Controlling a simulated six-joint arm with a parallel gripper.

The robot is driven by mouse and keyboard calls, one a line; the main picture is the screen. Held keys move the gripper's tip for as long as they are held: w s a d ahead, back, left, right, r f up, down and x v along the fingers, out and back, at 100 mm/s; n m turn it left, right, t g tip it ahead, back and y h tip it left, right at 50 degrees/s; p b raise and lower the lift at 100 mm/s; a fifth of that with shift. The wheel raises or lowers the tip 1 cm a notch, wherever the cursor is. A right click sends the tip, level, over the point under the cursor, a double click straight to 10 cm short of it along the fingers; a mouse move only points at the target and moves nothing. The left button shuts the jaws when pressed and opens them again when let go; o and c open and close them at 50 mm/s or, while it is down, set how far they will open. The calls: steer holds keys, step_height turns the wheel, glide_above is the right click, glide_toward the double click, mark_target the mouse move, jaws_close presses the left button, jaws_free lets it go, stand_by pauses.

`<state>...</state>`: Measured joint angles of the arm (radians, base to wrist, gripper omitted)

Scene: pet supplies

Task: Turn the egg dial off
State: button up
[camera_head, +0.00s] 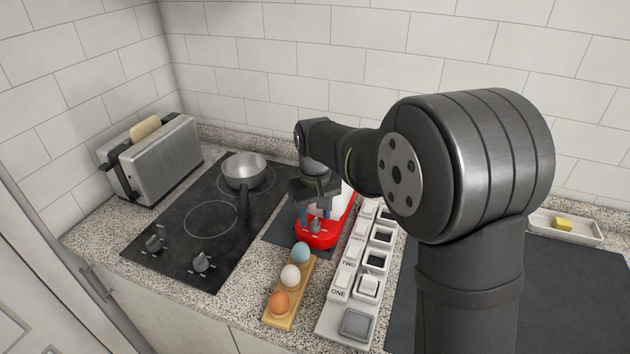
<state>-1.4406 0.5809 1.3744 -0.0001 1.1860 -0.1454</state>
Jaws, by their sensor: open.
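A red egg cooker (318,240) stands on a dark mat between the hob and a white panel. A small grey dial (315,226) shows on its front, and its exact setting is too small to read. My gripper (315,214) is open and points down over the front of the cooker. Its fingertips are close to the dial, one on each side of it as seen here. I cannot tell whether they touch it. My gripper and wrist hide much of the cooker's top.
A wooden holder (271,319) with three eggs lies in front of the cooker. A white panel (333,322) with labelled switches stands to its right. The black hob (165,255) with a pan (244,170) is at left, beside a toaster (160,160). A butter dish (590,234) is far right.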

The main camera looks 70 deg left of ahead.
mark_target(315, 221)
step_height(315, 221, up, 15)
steer(key=shift+r, duration=0.2)
steer(key=shift+f, duration=0.1)
stand_by(0.5)
step_height(315, 221, down, 17)
steer(key=shift+f, duration=0.2)
stand_by(0.5)
steer(key=shift+r, duration=0.15)
